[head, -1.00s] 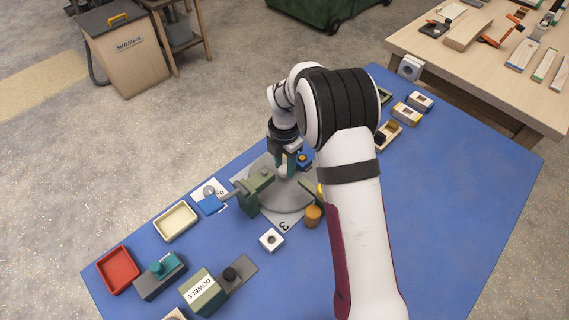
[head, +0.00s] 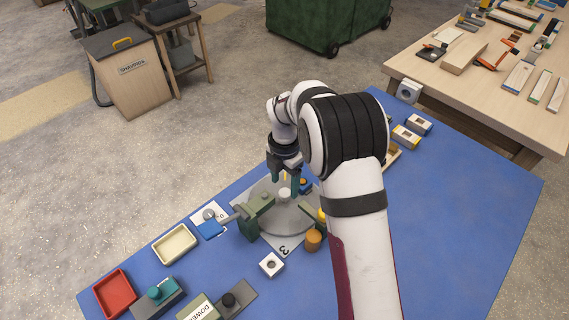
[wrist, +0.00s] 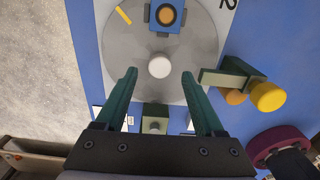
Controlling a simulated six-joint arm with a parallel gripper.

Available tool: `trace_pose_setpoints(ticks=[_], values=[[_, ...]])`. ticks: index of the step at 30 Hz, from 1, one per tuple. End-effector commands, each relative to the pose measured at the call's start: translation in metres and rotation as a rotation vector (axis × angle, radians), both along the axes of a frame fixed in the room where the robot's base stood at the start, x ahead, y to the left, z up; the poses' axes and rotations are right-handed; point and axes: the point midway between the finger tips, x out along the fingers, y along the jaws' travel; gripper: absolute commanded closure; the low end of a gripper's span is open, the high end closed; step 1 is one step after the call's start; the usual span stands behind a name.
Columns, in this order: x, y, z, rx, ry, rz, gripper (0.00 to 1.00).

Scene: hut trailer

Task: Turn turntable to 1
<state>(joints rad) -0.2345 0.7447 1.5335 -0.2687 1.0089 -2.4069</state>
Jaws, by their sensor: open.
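The turntable (head: 288,221) is a grey disc on a pale base plate, on the blue table. A "3" shows on the plate's near corner in the head view, and a "2" at the upper right in the wrist view. A white round knob (wrist: 159,67) stands at the disc's middle. A blue block with an orange top (wrist: 166,15) and a yellow mark (wrist: 124,15) are on the disc (wrist: 205,55). My gripper (head: 285,184) is open over the disc; in the wrist view its green fingers (wrist: 158,76) are apart, either side of the knob. A "1" is not visible.
Green clamp-like pieces stand at the disc's left (head: 256,215) and right (wrist: 232,77), the right one near yellow knobs (wrist: 268,96). A white block (head: 271,264), cream tray (head: 174,244) and red tray (head: 114,293) lie nearer.

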Motion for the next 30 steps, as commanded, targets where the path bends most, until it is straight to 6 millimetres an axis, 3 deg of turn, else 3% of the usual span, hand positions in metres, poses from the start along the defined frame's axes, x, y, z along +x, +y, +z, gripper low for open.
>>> trace_pose_setpoints(ticks=[6,12,17,30], values=[[0.001,0.000,0.071,0.002,-0.007,-0.001,0.30],[0.001,0.000,0.117,0.001,-0.004,0.000,0.30],[0.000,0.000,0.129,0.000,-0.001,0.001,0.30],[-0.002,-0.001,0.132,0.001,-0.001,-0.023,0.30]])
